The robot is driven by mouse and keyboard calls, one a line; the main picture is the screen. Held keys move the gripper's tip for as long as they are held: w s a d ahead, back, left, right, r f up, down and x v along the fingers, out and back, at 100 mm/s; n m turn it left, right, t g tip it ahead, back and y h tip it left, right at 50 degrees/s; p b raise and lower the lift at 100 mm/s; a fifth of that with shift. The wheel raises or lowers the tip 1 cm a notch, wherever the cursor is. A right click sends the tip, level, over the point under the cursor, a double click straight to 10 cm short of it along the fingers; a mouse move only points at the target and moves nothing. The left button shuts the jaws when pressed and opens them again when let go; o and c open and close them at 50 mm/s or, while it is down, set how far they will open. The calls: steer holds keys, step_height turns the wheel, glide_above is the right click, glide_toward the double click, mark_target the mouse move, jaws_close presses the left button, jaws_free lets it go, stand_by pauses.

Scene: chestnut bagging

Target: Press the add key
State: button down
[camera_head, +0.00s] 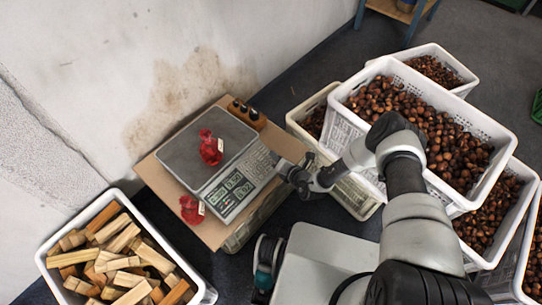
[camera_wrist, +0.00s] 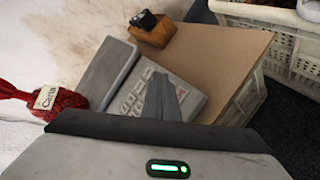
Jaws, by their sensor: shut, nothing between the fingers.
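A grey scale (camera_head: 188,160) lies on a cardboard-topped stand in the head view, with a lit display (camera_head: 230,192) and a keypad (camera_head: 257,160) along its near right side. The keypad also shows in the wrist view (camera_wrist: 138,92), partly covered by my fingers. The add key cannot be told from the other keys. My gripper (camera_head: 280,166) is shut and empty at the keypad's right edge; in the wrist view its fingers (camera_wrist: 160,82) reach over the keys. Whether they touch a key cannot be told. A red net bag (camera_head: 210,148) stands on the weighing plate.
A second red bag (camera_head: 191,210) lies by the display on the cardboard (camera_head: 160,180). A wooden block with dark knobs (camera_head: 246,112) stands behind the scale. White crates of chestnuts (camera_head: 480,185) fill the right; a crate of wood (camera_head: 205,297) stands lower left.

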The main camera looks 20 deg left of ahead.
steer(key=r+p, duration=0.1)
steer(key=d+r+p, duration=0.1)
steer(key=r+p, duration=0.2)
steer(key=shift+s+d+r, duration=0.2)
steer(key=shift+s+r, duration=0.1)
steer(key=shift+r, duration=0.05)
stand_by(1.8)
